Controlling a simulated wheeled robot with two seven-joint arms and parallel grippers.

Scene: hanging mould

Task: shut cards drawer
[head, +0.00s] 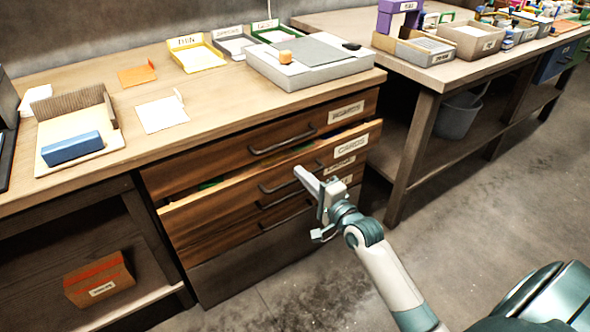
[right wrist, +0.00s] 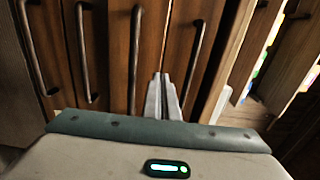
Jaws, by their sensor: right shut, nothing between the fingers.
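The cards drawer (head: 262,180) is the second drawer down in the wooden cabinet, with a "CARDS" label at its right end. It stands partly pulled out, and something green shows inside it at the left. My right gripper (head: 300,172) is shut and empty, in front of the cards drawer near its handle (head: 290,178). In the right wrist view its fingers (right wrist: 163,97) are together before the wooden drawer fronts; I cannot tell whether they touch one. My left gripper is not in view.
The top drawer (head: 270,137) looks closed above the cards drawer. The worktop holds trays, a grey box (head: 310,60) and a blue block (head: 72,147). A second table stands at right with a grey bucket (head: 458,115) beneath. The floor in front is clear.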

